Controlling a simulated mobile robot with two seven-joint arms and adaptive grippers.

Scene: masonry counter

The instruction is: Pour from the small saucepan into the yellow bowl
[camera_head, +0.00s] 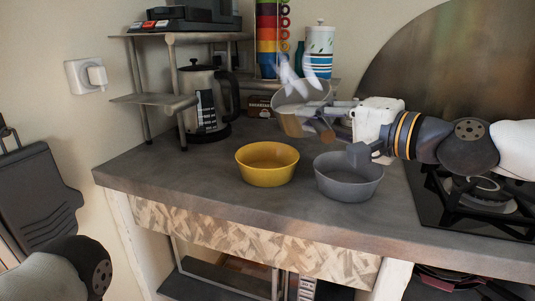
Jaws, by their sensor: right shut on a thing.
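The yellow bowl (267,164) stands upright on the grey counter, left of a grey bowl. The small saucepan (289,122) is held in the air above the counter, tilted, behind and a little right of the yellow bowl. My right gripper (328,112) is shut on the saucepan, reaching in from the right. Pale whitish shapes show at the saucepan's upper rim; I cannot tell what they are. The saucepan's inside is mostly hidden. Only a part of my left arm shows at the lower left; its gripper is out of view.
The grey bowl (349,182) stands close right of the yellow bowl, below my right arm. A kettle (204,98) stands by a small shelf (155,99) at the back left. A gas hob (478,196) is at the right. The counter's front left is clear.

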